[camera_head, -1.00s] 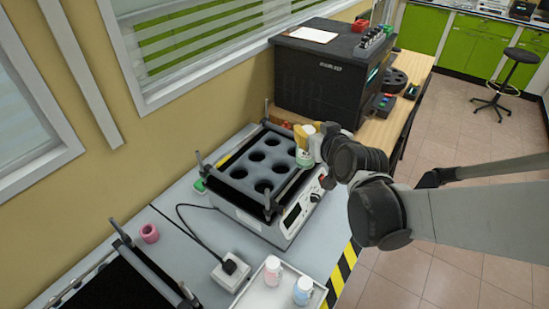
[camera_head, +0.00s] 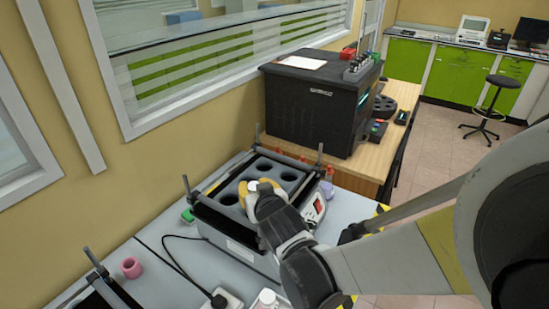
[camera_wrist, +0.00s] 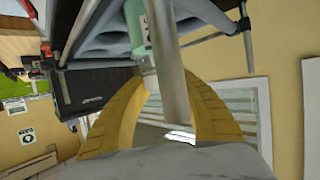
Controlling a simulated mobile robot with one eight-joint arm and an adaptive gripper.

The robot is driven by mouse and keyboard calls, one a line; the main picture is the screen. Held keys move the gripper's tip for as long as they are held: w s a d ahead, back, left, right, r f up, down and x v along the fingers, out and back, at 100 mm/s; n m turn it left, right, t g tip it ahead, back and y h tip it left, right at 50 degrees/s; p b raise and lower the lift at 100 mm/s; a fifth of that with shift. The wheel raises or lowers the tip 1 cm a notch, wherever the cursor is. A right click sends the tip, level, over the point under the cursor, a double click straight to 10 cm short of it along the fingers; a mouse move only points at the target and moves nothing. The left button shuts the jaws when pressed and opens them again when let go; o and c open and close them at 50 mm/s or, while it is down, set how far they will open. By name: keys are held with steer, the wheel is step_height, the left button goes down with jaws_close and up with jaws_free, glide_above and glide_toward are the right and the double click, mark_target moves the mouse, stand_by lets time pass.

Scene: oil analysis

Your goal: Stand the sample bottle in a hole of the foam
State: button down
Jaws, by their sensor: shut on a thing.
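The sample bottle (camera_head: 252,186), with a white top, shows small between the yellow fingers of my gripper (camera_head: 256,190) in the head view. The gripper is shut on it above the front middle of the dark foam (camera_head: 288,175), which has several round holes and sits on the shaker. In the wrist view, the bottle's pale green side (camera_wrist: 138,25) shows beyond the yellow fingers (camera_wrist: 155,88), partly behind a grey rod. The bottle's lower end is hidden by my gripper and wrist, so I cannot tell whether it is inside a hole.
Upright metal posts (camera_head: 258,135) stand at the shaker's corners. A large black machine (camera_head: 315,110) stands behind it on a wooden table. A pink ring (camera_head: 131,267) lies at the left. A white-capped bottle (camera_head: 267,298) stands at the bottom edge.

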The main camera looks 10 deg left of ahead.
steer(key=shift+f, duration=0.25)
steer(key=c, duration=1.1)
jaws_free()
steer(key=shift+r, duration=0.1)
steer(key=shift+o, duration=0.2)
